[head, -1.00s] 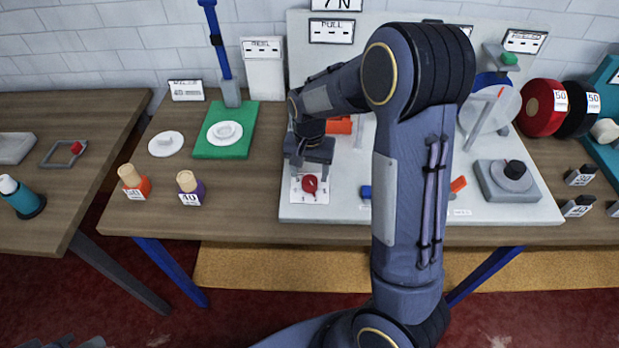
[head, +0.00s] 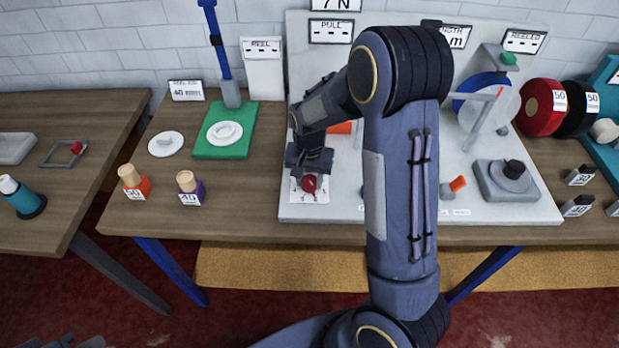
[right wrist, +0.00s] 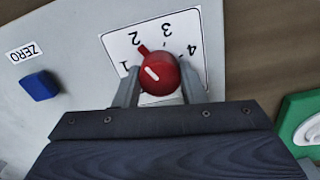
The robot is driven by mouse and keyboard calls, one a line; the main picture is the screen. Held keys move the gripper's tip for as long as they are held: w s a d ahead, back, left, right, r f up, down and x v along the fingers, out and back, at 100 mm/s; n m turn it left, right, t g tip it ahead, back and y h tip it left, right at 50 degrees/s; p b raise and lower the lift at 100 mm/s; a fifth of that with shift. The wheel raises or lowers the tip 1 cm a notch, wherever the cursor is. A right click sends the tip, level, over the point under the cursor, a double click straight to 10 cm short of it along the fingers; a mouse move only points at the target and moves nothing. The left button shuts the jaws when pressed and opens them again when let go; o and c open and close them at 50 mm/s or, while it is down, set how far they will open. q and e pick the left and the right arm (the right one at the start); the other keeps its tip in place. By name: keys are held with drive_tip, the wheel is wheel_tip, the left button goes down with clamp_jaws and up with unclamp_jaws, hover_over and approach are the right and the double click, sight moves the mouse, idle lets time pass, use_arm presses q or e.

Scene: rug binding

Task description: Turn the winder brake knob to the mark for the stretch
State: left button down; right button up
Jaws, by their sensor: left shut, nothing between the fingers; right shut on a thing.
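The red winder brake knob (head: 309,184) sits on a white dial card (head: 320,195) at the front left of the pale winder board. In the right wrist view the knob (right wrist: 158,73) stands between my right gripper's fingers (right wrist: 160,92), which are shut on its sides. The card (right wrist: 118,44) shows the numbers 1 to 4. The knob's red pointer is close to the 2. In the head view my right gripper (head: 310,168) reaches down to the knob from behind. My left gripper (head: 72,342) shows only partly at the bottom left edge, away from the table; it is shut and empty.
A blue block (right wrist: 39,85) beside a ZERO label is near the knob. A green board (head: 240,140), a purple-based spool (head: 190,190) and an orange-based spool (head: 133,182) stand to the left. My right arm hides the board's middle. A sign at the top reads 7 N.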

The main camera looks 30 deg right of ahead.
sight(309, 180)
drive_tip(key=shift+n, duration=0.3)
drive_tip(key=n+b, duration=0.1)
drive_tip(key=n, duration=0.3)
drive_tip(key=shift+b, duration=0.3)
drive_tip(key=shift+n+b, duration=0.45)
drive_tip(key=shift+n, duration=2.05)
drive_tip(key=o, duration=1)
wheel_tip(309, 180, up, 8)
drive_tip(key=shift+f, duration=0.1)
